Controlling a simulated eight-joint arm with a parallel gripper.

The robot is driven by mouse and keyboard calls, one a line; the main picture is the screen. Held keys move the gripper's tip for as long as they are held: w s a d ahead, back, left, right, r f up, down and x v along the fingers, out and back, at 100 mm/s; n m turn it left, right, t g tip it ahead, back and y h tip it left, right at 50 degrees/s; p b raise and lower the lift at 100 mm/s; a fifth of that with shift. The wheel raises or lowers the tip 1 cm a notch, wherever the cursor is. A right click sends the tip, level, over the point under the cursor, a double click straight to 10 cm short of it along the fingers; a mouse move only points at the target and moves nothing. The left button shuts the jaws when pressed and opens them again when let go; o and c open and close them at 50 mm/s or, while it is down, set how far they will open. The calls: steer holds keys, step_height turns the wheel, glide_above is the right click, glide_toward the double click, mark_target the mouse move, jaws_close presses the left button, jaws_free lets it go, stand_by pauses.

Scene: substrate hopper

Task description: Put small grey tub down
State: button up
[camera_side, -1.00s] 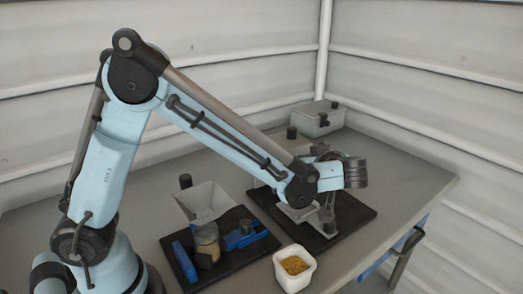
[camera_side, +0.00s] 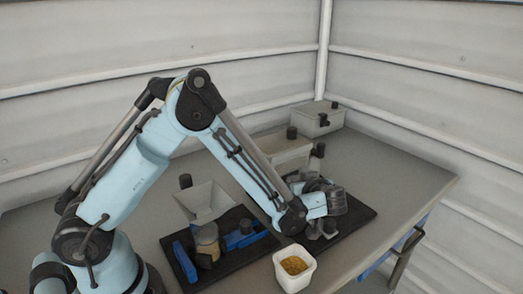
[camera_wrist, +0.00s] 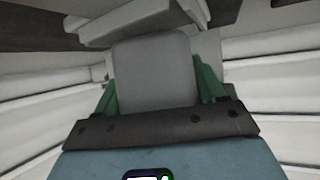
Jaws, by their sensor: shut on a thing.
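My gripper (camera_wrist: 157,88) shows in the wrist view with its two green fingers on either side of a plain grey block-like body, the small grey tub (camera_wrist: 152,72). It is shut on the tub. In the side view my gripper (camera_side: 320,229) is low over the black mat (camera_side: 357,212) at the right. The tub there is mostly hidden by my wrist, so I cannot tell whether it touches the mat.
A white tub of yellow grains (camera_side: 295,264) stands at the table's front. A second dark mat (camera_side: 217,275) holds a jar (camera_side: 207,240) and blue parts. A hopper-like bin (camera_side: 204,200), a pale bin (camera_side: 287,157) and a lidded grey box (camera_side: 318,119) stand behind. The right table is clear.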

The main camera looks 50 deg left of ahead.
steer(key=shift+f, duration=0.15)
steer(key=o, duration=1.1)
steer(key=shift+o, duration=0.2)
steer(key=v, duration=1.2)
steer(key=s+a+r+m+t+h, duration=0.1)
steer(key=s+a+r+m+h, duration=0.1)
steer(key=s+m+h, duration=0.3)
steer(key=s+a+r+m+t+h, duration=0.1)
steer(key=s+a+r+m+h, duration=0.1)
steer(key=s+a+m+h, duration=0.3)
steer(key=shift+s+m+h, duration=0.6)
steer(key=shift+s+m, duration=0.75)
steer(key=shift+m, duration=0.35)
